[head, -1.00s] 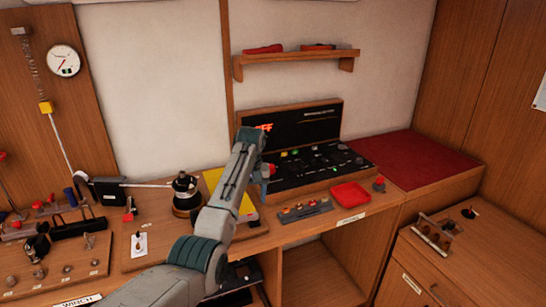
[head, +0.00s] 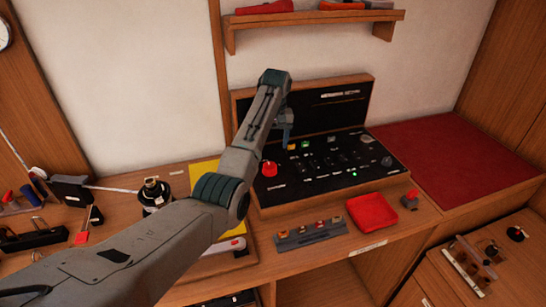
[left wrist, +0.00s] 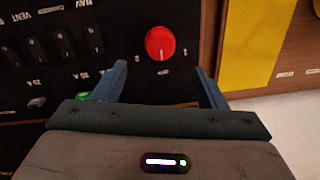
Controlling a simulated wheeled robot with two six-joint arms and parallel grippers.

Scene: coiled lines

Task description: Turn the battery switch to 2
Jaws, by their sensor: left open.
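The battery switch is a round red knob (head: 269,169) at the left end of the black panel (head: 322,190). In the left wrist view the knob (left wrist: 160,43) has a pale mark on its face, with small white lettering near it that is too small to read surely. My left gripper (head: 285,132) is open, its blue fingers above and beyond the knob in the head view. In the left wrist view the fingertips (left wrist: 160,74) are spread either side of the knob's line, with the knob past them, apparently untouched. My right gripper is not in view.
Rocker switches (left wrist: 62,40) sit beside the knob. A yellow sheet (head: 204,178) lies left of the panel. The red mat (head: 450,155) at right is clear.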

